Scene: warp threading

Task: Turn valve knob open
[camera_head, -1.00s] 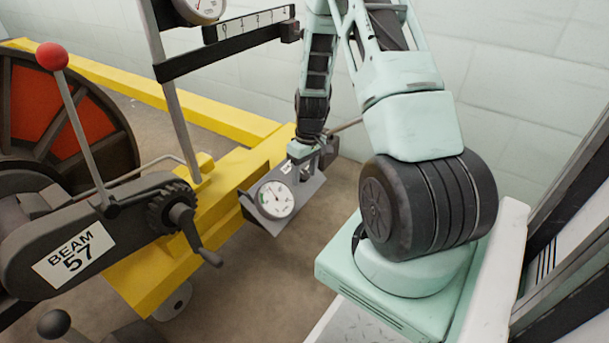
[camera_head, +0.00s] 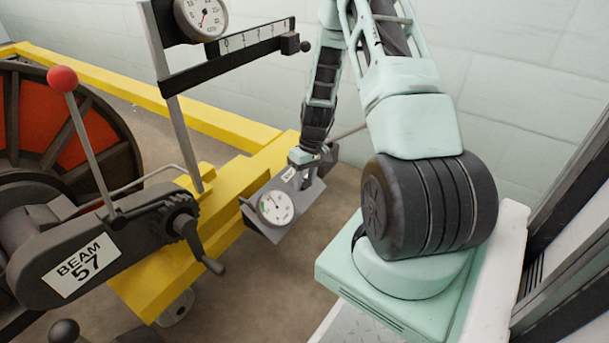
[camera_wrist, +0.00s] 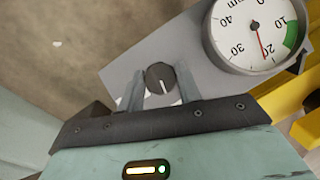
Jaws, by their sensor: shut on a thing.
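The valve knob (camera_wrist: 160,78) is a small dark round knob with a white mark, on a grey sloped panel (camera_wrist: 120,62). My gripper (camera_wrist: 159,88) is shut on the knob, one finger on each side of it in the wrist view. In the head view my gripper (camera_head: 303,177) is at the panel, where the arm hides the knob. A round white gauge (camera_wrist: 256,30) with a green band sits beside the knob; its red needle points near 20. The gauge also shows in the head view (camera_head: 276,208).
A yellow beam (camera_head: 215,215) runs beside the panel. The grey BEAM 57 housing (camera_head: 90,255) has a crank (camera_head: 205,255) and a red-balled lever (camera_head: 62,80). A scale bar (camera_head: 230,50) and another gauge (camera_head: 201,17) stand above. Bare floor lies below the panel.

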